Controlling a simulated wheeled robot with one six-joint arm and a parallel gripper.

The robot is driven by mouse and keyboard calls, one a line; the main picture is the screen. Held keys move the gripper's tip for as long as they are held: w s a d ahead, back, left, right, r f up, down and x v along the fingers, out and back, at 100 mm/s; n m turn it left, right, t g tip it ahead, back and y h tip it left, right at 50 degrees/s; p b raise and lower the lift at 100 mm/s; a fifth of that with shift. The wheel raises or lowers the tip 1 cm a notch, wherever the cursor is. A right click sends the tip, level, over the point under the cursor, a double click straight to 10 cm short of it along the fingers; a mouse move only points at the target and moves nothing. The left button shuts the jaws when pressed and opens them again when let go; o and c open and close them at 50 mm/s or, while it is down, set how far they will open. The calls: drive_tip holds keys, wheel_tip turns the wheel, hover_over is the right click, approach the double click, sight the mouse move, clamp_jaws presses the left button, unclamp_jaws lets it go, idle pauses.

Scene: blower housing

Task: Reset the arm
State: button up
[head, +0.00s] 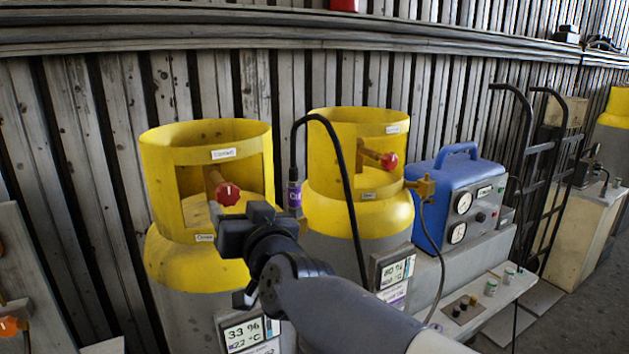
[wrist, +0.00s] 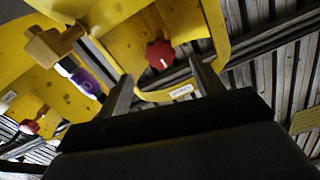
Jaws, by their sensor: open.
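My arm reaches forward from the lower right in the head view, and my gripper is in front of the left yellow-topped cylinder (head: 207,150). In the wrist view my gripper (wrist: 160,80) shows two dark fingers spread apart with nothing between them. A red valve knob (wrist: 160,55) appears beyond and between the fingers, apart from them. The same knob shows in the head view (head: 228,193), inside the cylinder's collar. My arm hides part of the cylinder's front.
A second yellow-topped cylinder (head: 340,208) with a red knob (head: 389,161) stands to the right, with a black hose (head: 349,170) arching before it. A blue gauge box (head: 460,200) sits farther right, beside a black hand truck (head: 545,150). A plank wall (head: 90,110) stands close behind.

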sight(230, 196)
drive_tip(key=x, duration=0.7)
drive_tip(key=shift+w+a, duration=0.1)
drive_tip(key=shift+w, duration=0.15)
drive_tip(key=shift+s+n, duration=0.1)
drive_tip(key=shift+n, duration=0.5)
